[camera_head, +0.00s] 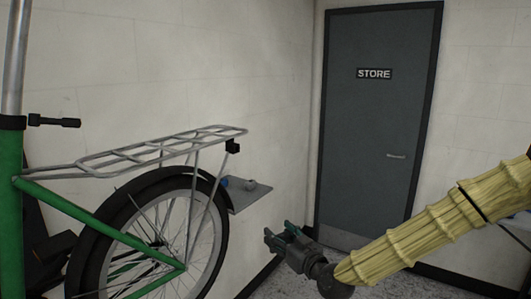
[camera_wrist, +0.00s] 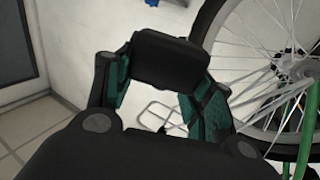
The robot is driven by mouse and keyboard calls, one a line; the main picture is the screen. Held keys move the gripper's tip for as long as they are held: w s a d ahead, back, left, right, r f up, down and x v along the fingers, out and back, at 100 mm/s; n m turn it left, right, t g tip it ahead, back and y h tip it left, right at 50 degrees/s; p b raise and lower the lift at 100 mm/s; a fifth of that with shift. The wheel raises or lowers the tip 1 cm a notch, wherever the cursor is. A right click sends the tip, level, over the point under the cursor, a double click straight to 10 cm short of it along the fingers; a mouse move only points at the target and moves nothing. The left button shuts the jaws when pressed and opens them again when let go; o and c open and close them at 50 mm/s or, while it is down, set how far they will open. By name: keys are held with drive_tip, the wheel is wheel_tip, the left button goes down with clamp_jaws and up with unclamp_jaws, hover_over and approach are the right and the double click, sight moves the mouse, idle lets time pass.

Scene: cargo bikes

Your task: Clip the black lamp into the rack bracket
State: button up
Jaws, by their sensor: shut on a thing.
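The black lamp (camera_wrist: 165,62) is a rounded dark block held between the teal-padded fingers of my gripper (camera_wrist: 163,85) in the wrist view. In the head view my gripper (camera_head: 280,238) is right of the bike's rear wheel, lower than the rack; the lamp is hard to tell from the dark fingers there. The silver rack (camera_head: 165,150) sits over the rear wheel. A small black block, seemingly the rack bracket (camera_head: 233,146), hangs under the rack's rear end, up and left of my gripper and apart from it. The wrist view does not clearly show the bracket.
The green bike's rear wheel (camera_head: 160,240) also fills the right of the wrist view (camera_wrist: 280,65). A grey wall shelf (camera_head: 252,196) with small items is behind the wheel. A grey STORE door (camera_head: 375,130) stands at the back.

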wheel_tip(320, 180, up, 12)
drive_tip(key=w+a+n+g+y, duration=0.2)
drive_tip(key=a+y, duration=0.1)
drive_tip(key=n+g+y+p, duration=0.2)
approach(232, 140)
drive_tip(key=shift+x, duration=2.15)
drive_tip(key=shift+w, duration=0.1)
drive_tip(key=shift+d+r+p, duration=0.1)
drive_tip(key=shift+p, duration=0.35)
drive_tip(key=shift+x, duration=0.85)
idle(0.4)
